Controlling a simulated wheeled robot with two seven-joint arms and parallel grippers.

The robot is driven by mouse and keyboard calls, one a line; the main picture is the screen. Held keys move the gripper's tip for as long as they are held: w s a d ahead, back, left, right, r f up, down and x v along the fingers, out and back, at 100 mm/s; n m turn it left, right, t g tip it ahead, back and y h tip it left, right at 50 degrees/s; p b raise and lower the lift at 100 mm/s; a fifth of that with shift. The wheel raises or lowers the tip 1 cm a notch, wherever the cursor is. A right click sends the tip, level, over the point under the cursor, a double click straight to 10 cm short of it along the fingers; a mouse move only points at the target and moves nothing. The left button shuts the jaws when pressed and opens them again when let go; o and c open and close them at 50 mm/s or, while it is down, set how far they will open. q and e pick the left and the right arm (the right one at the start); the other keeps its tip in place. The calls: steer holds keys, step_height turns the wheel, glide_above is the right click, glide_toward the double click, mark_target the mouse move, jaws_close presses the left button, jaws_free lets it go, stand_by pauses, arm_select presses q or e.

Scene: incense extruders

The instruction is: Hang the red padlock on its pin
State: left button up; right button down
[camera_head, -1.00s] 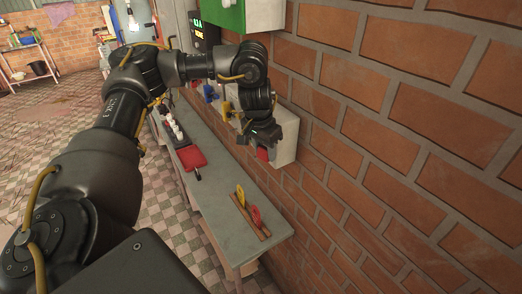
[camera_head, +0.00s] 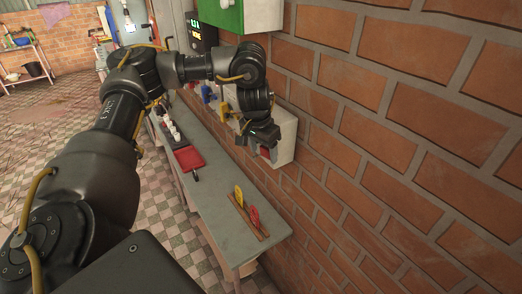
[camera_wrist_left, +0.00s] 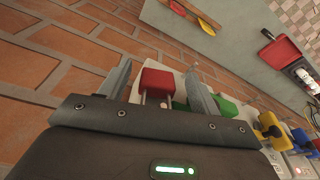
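The red padlock (camera_wrist_left: 159,80) shows between the two fingers of my left gripper (camera_wrist_left: 160,72) in the left wrist view. Its red body is toward the top of that picture, with metal shackle legs below, close to a small pin at the white box. I cannot tell for sure whether the shackle sits around the pin. Gaps show between each finger and the red body, so the gripper is open around it. In the head view the gripper (camera_head: 262,150) is in front of the white box (camera_head: 286,142) and partly hides the padlock (camera_head: 267,154). My right gripper is not in view.
Blue (camera_head: 208,93) and yellow (camera_head: 227,108) padlocks hang farther along the wall. A green part (camera_wrist_left: 224,107) lies behind the right finger. Below, the grey bench (camera_head: 215,195) carries a wooden rack with yellow (camera_head: 239,196) and red (camera_head: 254,217) tags and a red tray (camera_head: 188,158).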

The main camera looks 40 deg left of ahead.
arm_select(q)
steer(key=shift+w+d, duration=0.1)
steer(key=shift+w+r, duration=0.1)
steer(key=shift+r, duration=0.2)
step_height(320, 180, up, 10)
steer(key=s+b, duration=0.1)
steer(key=s, duration=0.1)
steer(key=shift+s, duration=0.15)
stand_by(0.5)
